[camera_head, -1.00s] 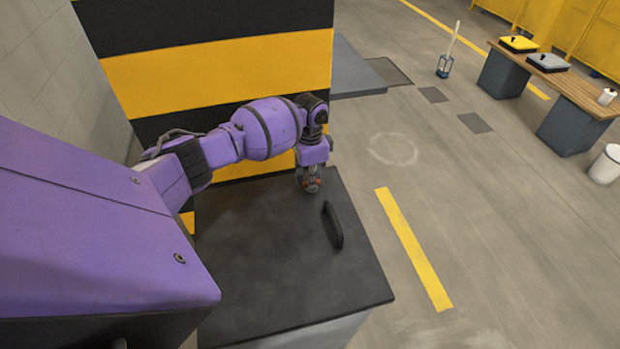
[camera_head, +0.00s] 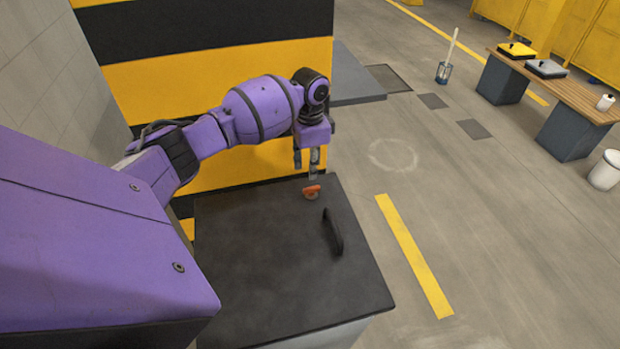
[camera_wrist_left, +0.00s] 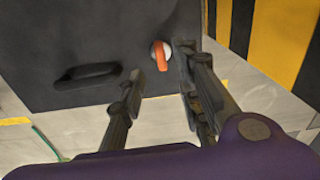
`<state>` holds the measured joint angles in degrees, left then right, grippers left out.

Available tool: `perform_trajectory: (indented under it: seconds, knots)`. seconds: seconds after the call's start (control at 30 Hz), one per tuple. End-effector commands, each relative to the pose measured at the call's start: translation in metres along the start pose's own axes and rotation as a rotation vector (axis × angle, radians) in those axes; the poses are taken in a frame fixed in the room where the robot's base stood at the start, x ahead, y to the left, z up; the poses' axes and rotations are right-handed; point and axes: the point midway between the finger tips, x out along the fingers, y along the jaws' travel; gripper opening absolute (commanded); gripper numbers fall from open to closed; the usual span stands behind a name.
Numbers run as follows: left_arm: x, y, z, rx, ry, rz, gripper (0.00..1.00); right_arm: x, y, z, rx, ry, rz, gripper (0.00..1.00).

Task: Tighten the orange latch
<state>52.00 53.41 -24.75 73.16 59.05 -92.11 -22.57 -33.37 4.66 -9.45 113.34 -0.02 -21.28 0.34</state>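The orange latch (camera_head: 312,191) sits on the dark top of the cabinet (camera_head: 270,260), near its far edge. In the left wrist view the latch (camera_wrist_left: 160,54) is a short orange lever on a pale round base. My left gripper (camera_head: 306,176) is above and just behind the latch, apart from it. In the left wrist view its two fingers (camera_wrist_left: 165,100) are spread with nothing between them, and the latch shows beyond them. My right gripper is in neither view.
A black handle (camera_head: 333,232) stands on the cabinet top, right of and nearer than the latch. A black and yellow striped wall (camera_head: 220,85) rises right behind the arm. Open floor lies to the right, with a bench (camera_head: 560,85) farther off.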

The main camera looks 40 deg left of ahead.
Motion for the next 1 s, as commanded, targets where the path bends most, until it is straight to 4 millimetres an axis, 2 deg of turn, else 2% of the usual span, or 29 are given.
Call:
perform_trajectory:
  seconds: [0.1,0.3,1.0]
  knots:
    - [-0.021,-0.001,0.000,0.001,0.001,-0.003,0.31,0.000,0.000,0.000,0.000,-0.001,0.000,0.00]
    - [-0.036,0.000,0.000,0.000,0.000,0.000,0.31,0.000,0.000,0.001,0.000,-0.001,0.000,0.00]
    - [-0.038,0.000,0.000,0.001,0.000,0.000,0.31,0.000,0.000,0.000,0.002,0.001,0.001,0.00]
